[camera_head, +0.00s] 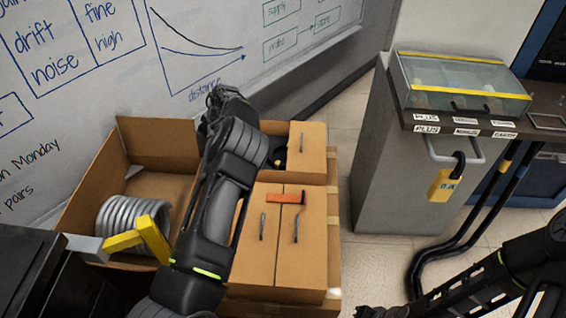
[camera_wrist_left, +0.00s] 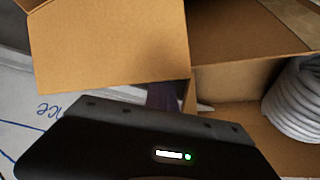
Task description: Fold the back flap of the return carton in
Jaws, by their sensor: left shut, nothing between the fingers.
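The open brown carton holds a grey coil (camera_head: 125,222), and its back flap (camera_head: 160,145) stands up, unfolded. A side flap (camera_head: 92,172) leans outward at the left. In the left wrist view a raised flap (camera_wrist_left: 110,45) fills the upper left, and the coil (camera_wrist_left: 295,98) sits inside at the right. My left gripper (camera_head: 226,97) is shut and empty, behind the carton's right side near the whiteboard. Its arm crosses in front of the carton's right edge, hiding part of it. My right gripper (camera_head: 374,312) is barely in view at the bottom edge; its jaws are unclear.
Closed boxes (camera_head: 283,235) right of the carton bear an orange-handled tool (camera_head: 286,198) and small dark handles. A whiteboard (camera_head: 130,60) stands close behind.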

